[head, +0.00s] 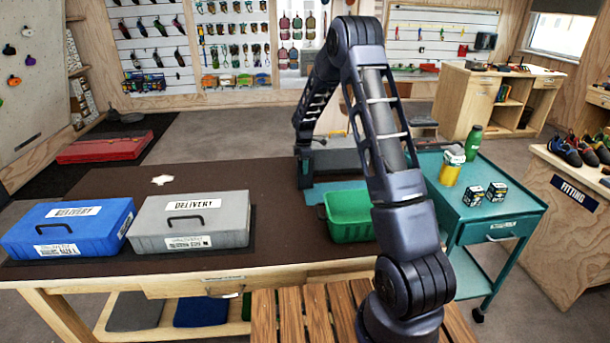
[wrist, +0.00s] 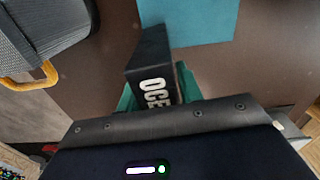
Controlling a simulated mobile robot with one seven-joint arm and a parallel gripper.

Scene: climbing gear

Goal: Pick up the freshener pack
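The freshener pack (wrist: 152,75) is a black box with white letters reading "OCE" in the wrist view; its lower end is cut off by my gripper's dark body. Green parts that look like the fingers of my gripper (wrist: 157,95) lie close along both sides of it. I cannot tell whether they press on it. A brown tabletop and a teal mat (wrist: 190,20) show beyond the pack. In the head view my arm reaches over the table and down near the teal mat (head: 325,193). The pack and the fingers cannot be made out there.
A green bin (head: 348,228) stands at the table's front. A grey case (head: 190,222) and a blue case (head: 68,228) lie to its left. A teal cart (head: 480,215) with small boxes and bottles stands at the right. A grey object with an orange handle (wrist: 28,80) is upper left in the wrist view.

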